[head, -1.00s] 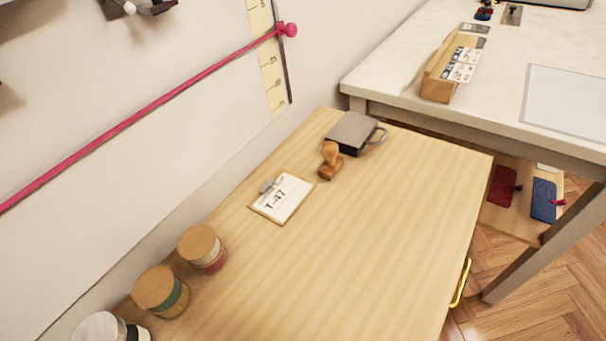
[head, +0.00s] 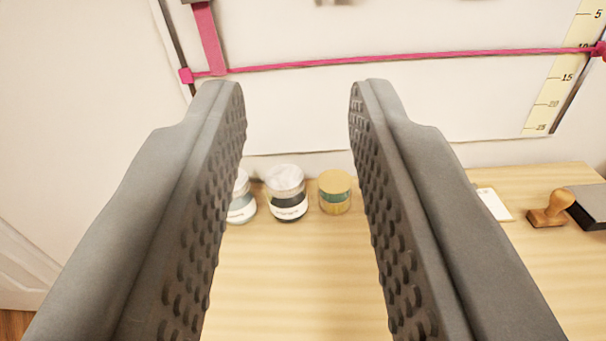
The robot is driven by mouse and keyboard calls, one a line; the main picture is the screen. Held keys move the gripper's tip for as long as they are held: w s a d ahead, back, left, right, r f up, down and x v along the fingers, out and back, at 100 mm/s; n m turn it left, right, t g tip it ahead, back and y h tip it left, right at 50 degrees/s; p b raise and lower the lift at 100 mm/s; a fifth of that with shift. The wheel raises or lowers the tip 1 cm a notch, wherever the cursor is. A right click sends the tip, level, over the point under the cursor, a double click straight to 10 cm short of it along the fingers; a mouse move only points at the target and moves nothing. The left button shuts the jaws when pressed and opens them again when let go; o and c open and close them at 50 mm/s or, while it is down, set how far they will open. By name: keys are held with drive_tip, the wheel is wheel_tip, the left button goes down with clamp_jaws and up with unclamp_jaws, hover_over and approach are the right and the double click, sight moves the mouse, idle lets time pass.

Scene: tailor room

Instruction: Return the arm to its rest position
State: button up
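My gripper (head: 298,90) fills the middle of the head view. Its two dark grey fingers with studded inner pads stand wide apart, and nothing is held between them. The fingers point at the white wall above the wooden table (head: 290,290). Through the gap show a jar with a white lid (head: 287,192) and a jar with a yellowish lid and green band (head: 335,192). Another white-lidded jar (head: 241,203) is partly hidden by the left finger. The rest of my arm is not in view.
A pink band (head: 400,60) runs along the wall to a yellow measuring strip (head: 556,75). At the right of the table are a white card (head: 495,204), a wooden stamp (head: 551,210) and a dark flat box (head: 590,205). The table's middle is bare.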

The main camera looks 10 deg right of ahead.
idle(0.3)
drive_tip(key=s+a+f+n+y, duration=0.4)
drive_tip(key=s+a+f, duration=0.4)
drive_tip(key=a, duration=0.3)
drive_tip(key=shift+s+f+y, duration=0.25)
drive_tip(key=shift+y, duration=0.15)
idle(0.4)
